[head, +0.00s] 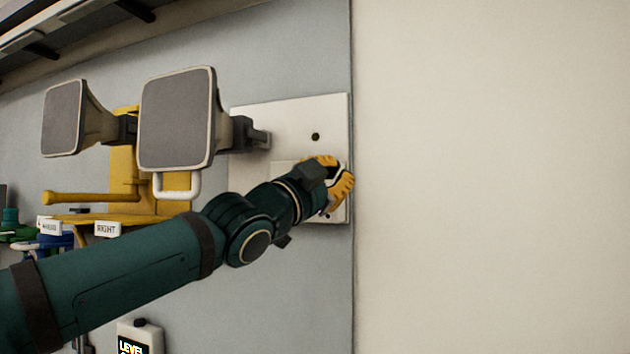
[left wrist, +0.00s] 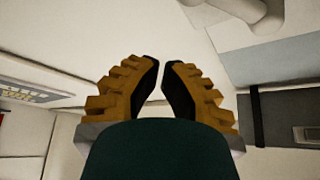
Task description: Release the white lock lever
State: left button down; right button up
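My left gripper (head: 338,185) has orange ribbed fingers and is at the lower right of a white wall plate (head: 285,118); I cannot tell whether it touches the plate. In the left wrist view its fingers (left wrist: 162,65) lean toward each other with a narrow gap at the tips and nothing between them. A white U-shaped loop (head: 177,188) hangs below the larger horn, left of the gripper; I cannot tell whether it is the white lock lever. A pale rounded part (left wrist: 245,10) shows at the wrist view's top right. My right gripper is not in view.
Two grey-faced horns (head: 177,118) (head: 63,118) stick out from the wall, above my left arm. A yellow bracket with a bar (head: 95,198) and a RIGHT label (head: 107,229) are at left. A LEVEL box (head: 139,338) is below. The pale wall at right is bare.

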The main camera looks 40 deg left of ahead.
pick_arm(q)
jog(key=shift+w+a+f+p, duration=0.35)
jog(key=shift+w+a+f, duration=0.35)
jog(key=shift+w+a, duration=0.25)
jog(key=shift+a+f, duration=0.3)
jog(key=shift+f, duration=0.05)
